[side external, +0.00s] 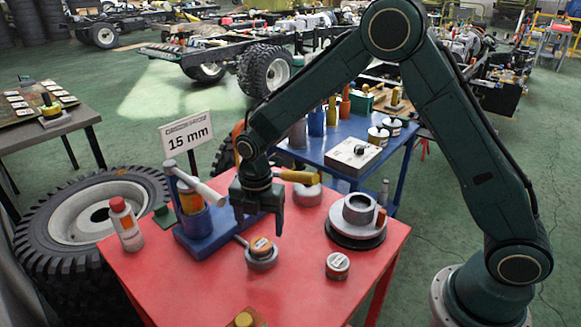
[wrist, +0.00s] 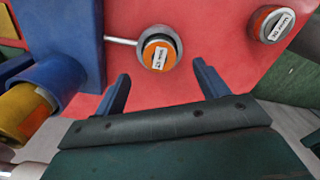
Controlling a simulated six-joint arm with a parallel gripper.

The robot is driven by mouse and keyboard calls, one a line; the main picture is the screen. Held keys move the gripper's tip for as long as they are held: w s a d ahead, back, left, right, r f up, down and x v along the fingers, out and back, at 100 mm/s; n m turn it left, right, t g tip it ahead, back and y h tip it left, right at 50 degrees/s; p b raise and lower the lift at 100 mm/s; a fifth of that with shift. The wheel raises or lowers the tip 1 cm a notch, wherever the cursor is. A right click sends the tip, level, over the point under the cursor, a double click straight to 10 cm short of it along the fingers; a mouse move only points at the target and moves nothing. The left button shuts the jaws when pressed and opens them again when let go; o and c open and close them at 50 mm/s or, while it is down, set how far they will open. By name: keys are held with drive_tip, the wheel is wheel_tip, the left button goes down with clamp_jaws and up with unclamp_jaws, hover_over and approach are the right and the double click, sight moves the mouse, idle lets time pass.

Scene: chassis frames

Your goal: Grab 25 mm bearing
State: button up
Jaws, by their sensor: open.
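A round part with an orange top and a white label (side external: 261,246) sits in a grey cup with a rod handle on the red table. It also shows in the wrist view (wrist: 160,53), just beyond the fingertips. A second round part with a dark red rim and white label (side external: 337,263) lies to its right, also in the wrist view (wrist: 271,24). I cannot read either label's size surely. My gripper (side external: 258,222) is open and empty above the table, behind the cup in the side view. Its fingers (wrist: 160,72) point toward the orange-topped part, apart from it.
A blue press (side external: 207,232) with a grey lever and yellow-orange cylinder stands close on the left. A grey flanged hub (side external: 358,225) stands right. A white-and-red bottle (side external: 125,224) is at the left edge. A sign (side external: 187,134) reads 15 mm.

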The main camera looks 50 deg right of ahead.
sight(260, 243)
drive_tip(key=shift+f, duration=0.4)
drive_tip(key=shift+f, duration=2.6)
drive_tip(key=shift+w, duration=0.1)
drive_tip(key=c, duration=1.5)
drive_tip(key=shift+o, duration=0.2)
drive_tip(key=shift+r, duration=0.1)
wheel_tip(260, 243, up, 20)
